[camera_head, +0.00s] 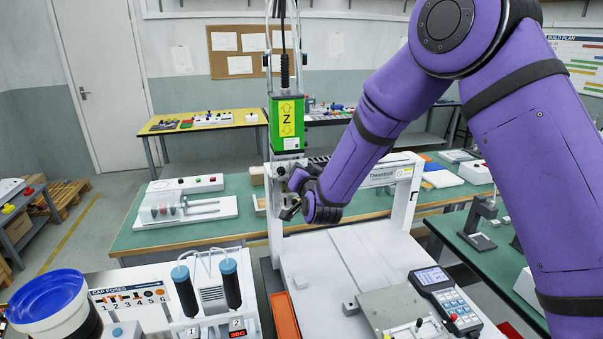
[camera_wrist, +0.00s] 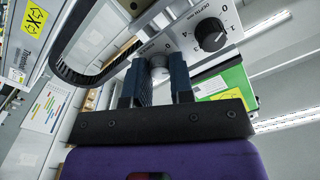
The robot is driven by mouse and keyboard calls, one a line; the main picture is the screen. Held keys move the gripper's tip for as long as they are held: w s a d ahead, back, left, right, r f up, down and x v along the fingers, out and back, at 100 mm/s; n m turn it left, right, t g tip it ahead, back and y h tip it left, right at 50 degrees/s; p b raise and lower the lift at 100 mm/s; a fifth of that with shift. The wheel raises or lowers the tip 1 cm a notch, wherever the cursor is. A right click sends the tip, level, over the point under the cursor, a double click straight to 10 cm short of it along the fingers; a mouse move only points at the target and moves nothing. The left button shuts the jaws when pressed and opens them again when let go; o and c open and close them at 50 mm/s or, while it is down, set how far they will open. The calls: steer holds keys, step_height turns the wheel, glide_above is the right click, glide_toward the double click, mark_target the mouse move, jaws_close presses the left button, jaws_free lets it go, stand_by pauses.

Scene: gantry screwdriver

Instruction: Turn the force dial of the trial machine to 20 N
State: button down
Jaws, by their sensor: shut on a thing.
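The trial machine is a white gantry (camera_head: 403,200) with a green Z unit (camera_head: 287,126); this unit also shows in the wrist view (camera_wrist: 226,82). My gripper (camera_head: 288,206) is at the machine's head, just below the green unit. In the wrist view my gripper (camera_wrist: 158,64) has its two dark fingers on either side of a round grey dial (camera_wrist: 158,73) on the white panel and is shut on it. A black dial marked DEPTH MM (camera_wrist: 212,35) is on the same panel, to the right, apart from the fingers.
A black cable chain (camera_wrist: 75,68) curves close to the left of my gripper. Below stand a keypad unit (camera_head: 445,299), a blue bowl feeder (camera_head: 48,294) and two dark bottles (camera_head: 231,283). The machine's white bed (camera_head: 350,260) is mostly clear.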

steer(key=shift+f+m, duration=0.1)
steer(key=shift+m, duration=9)
steer(key=c, duration=1)
jaws_free()
steer(key=shift+s, duration=0.1)
steer(key=v, duration=1)
steer(key=shift+s, duration=0.3)
